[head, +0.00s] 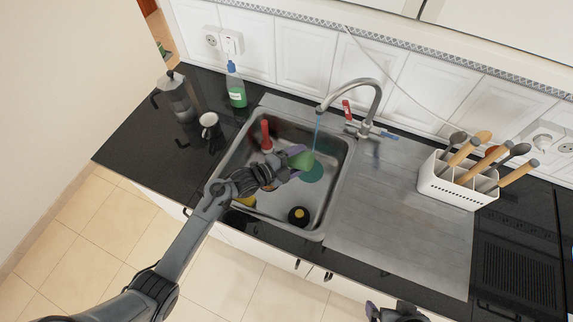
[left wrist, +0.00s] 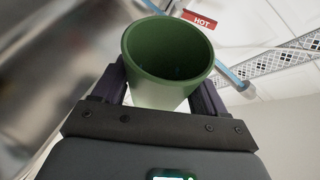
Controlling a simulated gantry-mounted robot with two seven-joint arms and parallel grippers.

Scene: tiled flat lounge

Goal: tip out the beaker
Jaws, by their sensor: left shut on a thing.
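The green beaker (head: 302,159) is held over the sink (head: 342,160), near the blue water stream (head: 317,132) below the tap. My left gripper (head: 286,167) is shut on it. In the left wrist view the beaker (left wrist: 165,65) sits between the two fingers of the gripper (left wrist: 165,92), its open mouth in sight. A few faint bluish specks show inside; I cannot tell whether it holds liquid. The beaker looks tilted in the head view, but the exact angle is unclear. My right gripper (head: 396,313) shows only partly at the bottom edge.
The sink holds a red-handled item (head: 266,135), a teal round thing (head: 313,173), a black round thing (head: 298,215) and a yellow thing (head: 246,201). A mug (head: 209,126), moka pot (head: 178,97) and green bottle (head: 236,90) stand left. A utensil rack (head: 456,187) stands right; the drainboard (head: 390,215) is clear.

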